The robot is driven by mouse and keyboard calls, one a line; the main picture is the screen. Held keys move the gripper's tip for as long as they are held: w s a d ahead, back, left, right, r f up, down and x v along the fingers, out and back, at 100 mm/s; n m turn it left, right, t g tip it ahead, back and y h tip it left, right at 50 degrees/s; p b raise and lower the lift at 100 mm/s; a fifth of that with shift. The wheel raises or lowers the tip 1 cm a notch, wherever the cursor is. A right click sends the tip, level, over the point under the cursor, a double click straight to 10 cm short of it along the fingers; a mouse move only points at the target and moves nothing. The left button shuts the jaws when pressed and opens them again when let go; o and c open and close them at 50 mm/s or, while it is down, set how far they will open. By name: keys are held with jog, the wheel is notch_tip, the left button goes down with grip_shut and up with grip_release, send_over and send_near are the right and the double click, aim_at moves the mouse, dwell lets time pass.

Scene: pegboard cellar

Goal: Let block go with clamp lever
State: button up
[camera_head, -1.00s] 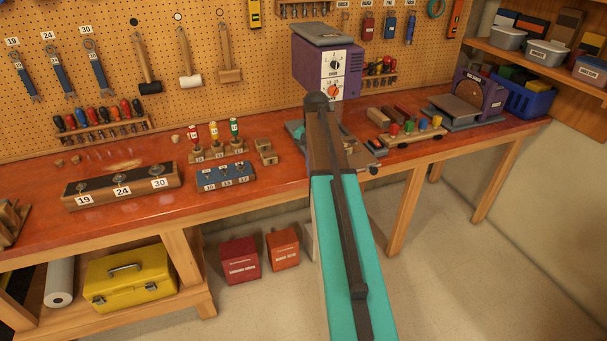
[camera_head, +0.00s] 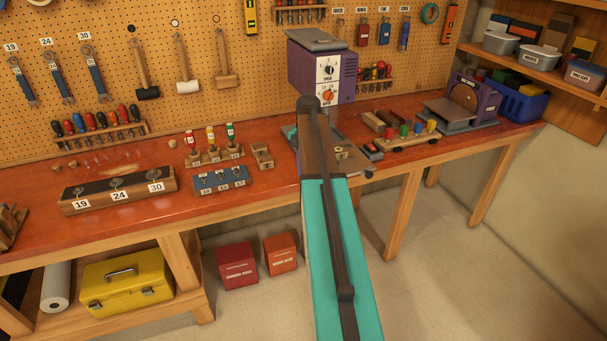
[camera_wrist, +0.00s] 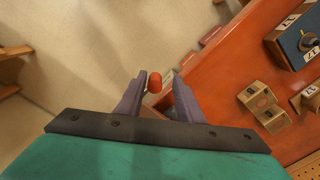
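A red knob (camera_wrist: 154,84), which looks like the end of the clamp lever, shows between my fingers in the wrist view. My gripper (camera_wrist: 158,88) is open around it, with the knob closer to the left finger; I cannot tell whether they touch. The rest of the lever is hidden. In the head view my arm covers the gripper and most of the drill press (camera_head: 320,72) base. A small pale piece (camera_head: 342,152) shows just right of my arm at that base. I cannot tell whether it is the clamped block.
A notched wooden piece (camera_head: 262,156) and a blue numbered block (camera_head: 219,179) stand left of my arm on the red bench. A wooden tray with coloured pegs (camera_head: 409,140) and a disc sander (camera_head: 468,100) stand to the right. The floor before the bench is clear.

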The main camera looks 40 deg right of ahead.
jog(key=shift+s+d, duration=0.1)
jog(key=shift+d, duration=0.05)
jog(key=shift+r, duration=0.1)
jog(key=shift+s+r+p, duration=0.1)
jog(key=shift+r+p, duration=0.3)
jog(key=shift+r, duration=0.15)
notch_tip(320, 180, up, 12)
jog(key=p, duration=0.7)
jog(key=shift+r, duration=0.25)
